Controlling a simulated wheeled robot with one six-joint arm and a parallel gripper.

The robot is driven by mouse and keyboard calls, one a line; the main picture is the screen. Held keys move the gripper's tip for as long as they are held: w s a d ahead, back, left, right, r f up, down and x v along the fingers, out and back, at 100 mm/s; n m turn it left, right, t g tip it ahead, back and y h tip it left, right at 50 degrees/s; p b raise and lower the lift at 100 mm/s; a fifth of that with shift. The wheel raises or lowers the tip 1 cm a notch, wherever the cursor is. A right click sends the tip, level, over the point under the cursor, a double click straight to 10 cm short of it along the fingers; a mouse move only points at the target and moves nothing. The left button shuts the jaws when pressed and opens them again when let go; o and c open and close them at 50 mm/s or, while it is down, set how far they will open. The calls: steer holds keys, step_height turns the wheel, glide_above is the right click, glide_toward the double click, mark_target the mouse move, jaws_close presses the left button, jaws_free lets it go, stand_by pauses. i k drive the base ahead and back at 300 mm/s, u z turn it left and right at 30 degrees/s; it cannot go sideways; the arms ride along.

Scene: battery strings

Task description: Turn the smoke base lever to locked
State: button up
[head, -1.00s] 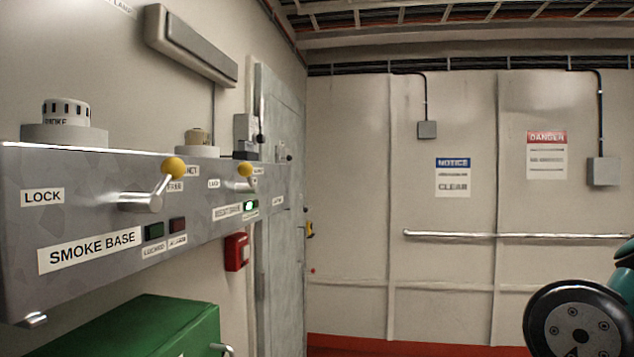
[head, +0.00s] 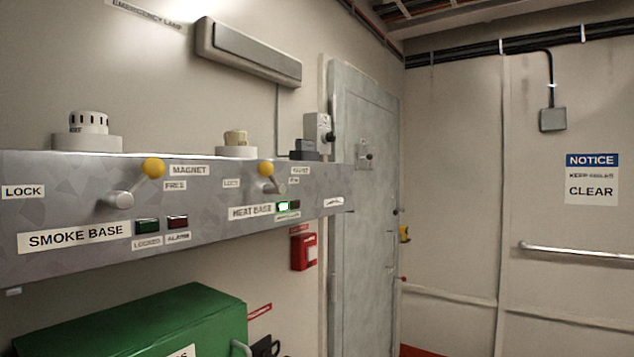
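The smoke base lever (head: 136,183) is on the left part of a grey metal panel (head: 60,257) on the left wall. It has a metal hub and a yellow ball knob. Its arm points up and right, toward the labels "MAGNET" and "FREE"; the "LOCK" label (head: 23,191) is to its left. Below it are a dark green lamp (head: 147,226) marked "LOCKED" and a dark red lamp (head: 178,222) marked "ALARM", both looking unlit. A white smoke detector (head: 88,123) sits on a base above the panel. My gripper is not in view.
To the right on the panel is the heat base lever (head: 270,178), with a lit green lamp (head: 282,207). A green box (head: 130,318) stands below the panel. A red call point (head: 304,252) and a grey door (head: 365,230) are further right.

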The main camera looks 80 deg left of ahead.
mark_target(152, 168)
steer(key=z, duration=0.15)
steer(key=k, duration=0.7)
steer(key=u, duration=1.65)
